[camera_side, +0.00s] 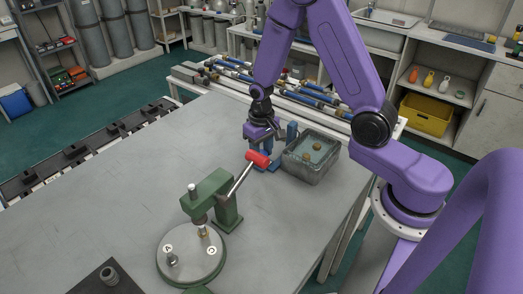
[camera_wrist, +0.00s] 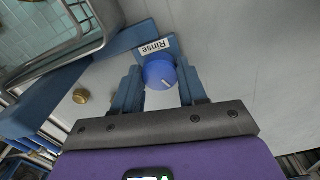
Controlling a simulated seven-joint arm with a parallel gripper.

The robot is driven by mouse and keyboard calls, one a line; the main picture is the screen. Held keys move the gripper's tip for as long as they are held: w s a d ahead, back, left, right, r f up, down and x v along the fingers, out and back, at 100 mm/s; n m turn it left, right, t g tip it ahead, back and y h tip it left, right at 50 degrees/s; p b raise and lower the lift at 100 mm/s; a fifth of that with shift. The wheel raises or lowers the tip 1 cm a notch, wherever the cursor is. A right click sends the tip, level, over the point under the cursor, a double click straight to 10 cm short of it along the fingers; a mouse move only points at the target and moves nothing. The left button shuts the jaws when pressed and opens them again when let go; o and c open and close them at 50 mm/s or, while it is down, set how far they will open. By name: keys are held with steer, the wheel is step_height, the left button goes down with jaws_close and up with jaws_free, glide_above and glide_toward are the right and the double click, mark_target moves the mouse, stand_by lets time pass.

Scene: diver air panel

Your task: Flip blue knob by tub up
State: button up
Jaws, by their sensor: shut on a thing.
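In the wrist view the blue knob (camera_wrist: 158,74), with a white pointer line, sits between the two blue fingers of my gripper (camera_wrist: 160,82). My gripper is shut on it. The knob is on a blue mount with a label reading "Rinse" (camera_wrist: 156,47). The tub (camera_wrist: 92,28) is at the upper left of that view. In the side view my gripper (camera_side: 265,145) points down at the table beside the grey tub (camera_side: 306,176), which holds liquid and small brass-coloured balls. The knob cannot be made out in the side view, where my gripper and the red handle cover that spot.
A green hand press (camera_side: 225,205) stands in front of my gripper; its red-ended lever (camera_side: 258,160) reaches up close to it. A round plate (camera_side: 190,255) with fittings lies under the press. Blue cylinders (camera_side: 310,100) lie behind. The table's left part is clear.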

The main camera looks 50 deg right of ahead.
steer(key=m, duration=0.4)
steer(key=shift+m, duration=0.4)
stand_by(0.4)
steer(key=o, duration=1.1)
steer(key=shift+c, duration=0.2)
steer(key=shift+r, duration=0.1)
step_height(320, 180, up, 17)
steer(key=shift+r, duration=0.15)
